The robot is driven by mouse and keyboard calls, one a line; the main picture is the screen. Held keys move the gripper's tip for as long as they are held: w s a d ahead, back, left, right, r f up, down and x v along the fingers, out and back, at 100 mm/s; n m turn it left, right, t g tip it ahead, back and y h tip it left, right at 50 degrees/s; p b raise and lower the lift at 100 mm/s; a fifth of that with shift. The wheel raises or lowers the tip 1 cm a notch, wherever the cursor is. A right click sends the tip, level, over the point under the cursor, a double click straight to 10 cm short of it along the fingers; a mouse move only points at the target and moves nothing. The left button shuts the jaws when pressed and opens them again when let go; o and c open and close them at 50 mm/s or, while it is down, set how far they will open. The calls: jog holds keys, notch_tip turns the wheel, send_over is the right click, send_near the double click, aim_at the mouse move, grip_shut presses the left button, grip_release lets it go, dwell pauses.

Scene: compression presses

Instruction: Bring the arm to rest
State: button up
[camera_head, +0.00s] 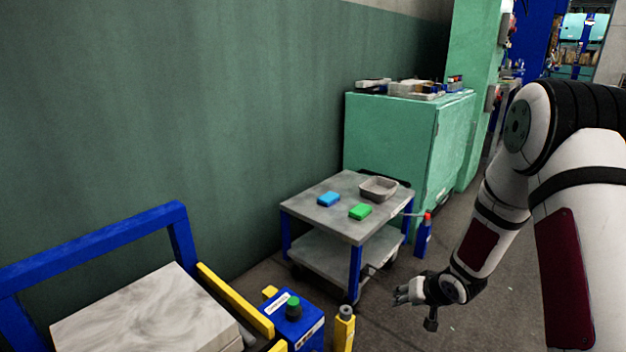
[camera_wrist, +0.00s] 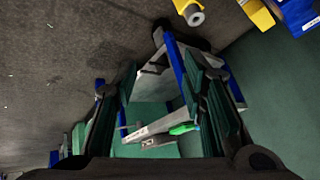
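My arm (camera_head: 482,240) hangs bent down on the right side of the head view. My gripper (camera_head: 405,292) is at its lower end, in front of and below the cart's right side, apart from the cart. In the wrist view my gripper (camera_wrist: 157,75) has its two dark fingers spread wide, with nothing held between them. The cart shows beyond and between them.
A grey cart (camera_head: 310,212) with blue legs carries a blue block (camera_head: 328,199), a green block (camera_head: 360,212) and a grey bin (camera_head: 379,188). Floor right of my gripper is clear.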

jog(key=s+d+r+g+h, duration=0.1)
jog(key=s+r+h, duration=0.1)
jog(key=s+r, duration=0.8)
jog(key=s+d+r+g+h, duration=0.2)
jog(key=s+r, duration=0.3)
jog(key=r, duration=0.8)
jog(key=s+a+r+g+y, duration=0.1)
jog(key=s+a+r, duration=0.15)
jog(key=s, duration=0.75)
jog(key=s+a+r+n+g, duration=0.1)
jog(key=s+a+r, duration=0.15)
jog(key=s, duration=0.65)
jog(key=s+a+r+g+y, duration=0.1)
jog(key=s+a+r, duration=0.15)
jog(key=s, duration=0.75)
notch_tip(320, 180, up, 38)
jog(key=t+p, duration=0.3)
jog(key=p, duration=3.3)
jog(key=shift+s+a+n, duration=0.2)
jog(key=shift+a+n, duration=0.1)
jog(key=shift+a, duration=0.15)
